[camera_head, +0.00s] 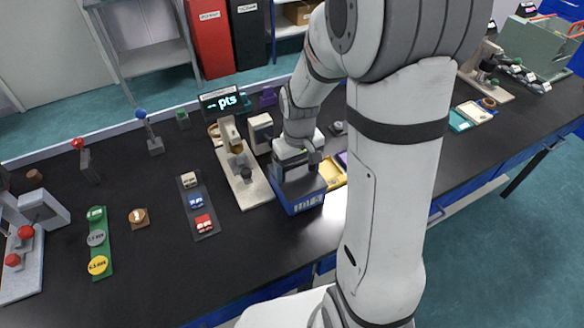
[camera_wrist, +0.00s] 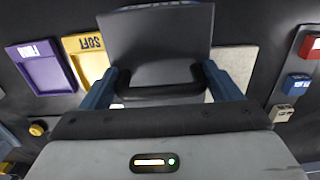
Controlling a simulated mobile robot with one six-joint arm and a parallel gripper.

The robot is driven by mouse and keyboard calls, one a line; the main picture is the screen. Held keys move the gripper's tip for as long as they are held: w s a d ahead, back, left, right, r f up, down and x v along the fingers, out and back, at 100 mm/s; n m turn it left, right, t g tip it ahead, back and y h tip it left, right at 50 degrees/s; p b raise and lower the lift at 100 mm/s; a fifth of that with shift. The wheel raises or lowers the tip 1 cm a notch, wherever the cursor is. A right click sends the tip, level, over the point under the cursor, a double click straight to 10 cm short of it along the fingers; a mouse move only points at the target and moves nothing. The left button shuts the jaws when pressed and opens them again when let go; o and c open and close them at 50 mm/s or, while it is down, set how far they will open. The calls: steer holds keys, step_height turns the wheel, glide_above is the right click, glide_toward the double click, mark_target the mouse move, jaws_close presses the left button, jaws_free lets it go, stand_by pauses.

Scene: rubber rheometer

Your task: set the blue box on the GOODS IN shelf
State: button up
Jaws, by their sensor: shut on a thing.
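The blue box (camera_head: 305,202) is in the middle of the head view, just above or on the black bench; I cannot tell if it touches. It has a dark top and a white label on its front. My gripper (camera_head: 292,165) comes down from above and is shut on it. In the wrist view the box (camera_wrist: 155,35) shows as a dark panel with a handle-like bar between the fingers of my gripper (camera_wrist: 160,85). No GOODS IN label is readable; a grey shelf unit (camera_head: 152,59) stands at the back left.
A testing device on a pale base (camera_head: 256,194) is close left of the box. A yellow tray (camera_head: 332,172) and a purple tray (camera_wrist: 43,68) lie nearby. Red and black binders (camera_head: 208,35) stand behind. A cardboard box (camera_head: 299,12) sits on another shelf.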

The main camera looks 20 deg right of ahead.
steer(key=shift+f, duration=0.1)
steer(key=o, duration=1.9)
